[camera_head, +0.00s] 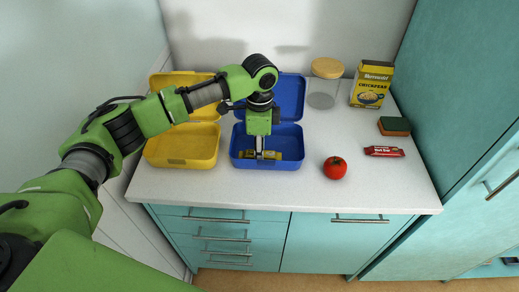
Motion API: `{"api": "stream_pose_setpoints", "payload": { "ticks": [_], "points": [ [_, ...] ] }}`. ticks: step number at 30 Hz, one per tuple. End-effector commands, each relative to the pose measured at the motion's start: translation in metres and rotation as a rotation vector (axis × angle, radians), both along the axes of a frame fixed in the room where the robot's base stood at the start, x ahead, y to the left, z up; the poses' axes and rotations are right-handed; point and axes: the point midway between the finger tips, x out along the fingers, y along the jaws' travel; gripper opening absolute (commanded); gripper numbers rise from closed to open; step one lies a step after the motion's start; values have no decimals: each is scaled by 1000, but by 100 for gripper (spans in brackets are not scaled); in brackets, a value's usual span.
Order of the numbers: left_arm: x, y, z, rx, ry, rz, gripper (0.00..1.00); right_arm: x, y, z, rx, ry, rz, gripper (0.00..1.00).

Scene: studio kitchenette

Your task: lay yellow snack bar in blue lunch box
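The blue lunch box (239,162) stands open on the counter, its lid raised at the back. The yellow snack bar (273,156) is inside the box's outline, lying crosswise near the front; I cannot tell if it touches the floor of the box. My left gripper (260,155) points down into the box with its narrow fingers closed around the middle of the bar, hiding part of it. My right gripper is not in view.
An open yellow lunch box (182,150) stands left of the blue one, partly behind my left arm. To the right are a tomato (335,168), a red bar (384,151), a sponge (394,126), a jar (324,86) and a chickpea box (371,85). A tall teal cabinet bounds the right.

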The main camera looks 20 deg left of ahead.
Motion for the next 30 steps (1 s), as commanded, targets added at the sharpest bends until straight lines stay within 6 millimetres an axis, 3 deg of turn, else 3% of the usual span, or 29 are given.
{"api": "stream_pose_setpoints", "payload": {
  "ticks": [8,21,30],
  "points": [
    [1,0,20,0,-3,0,29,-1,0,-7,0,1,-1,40],
    [2,0,107,0,-2,0,29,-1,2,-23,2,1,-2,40],
    [1,0,124,0,1,0,29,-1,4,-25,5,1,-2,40]
  ]
}}
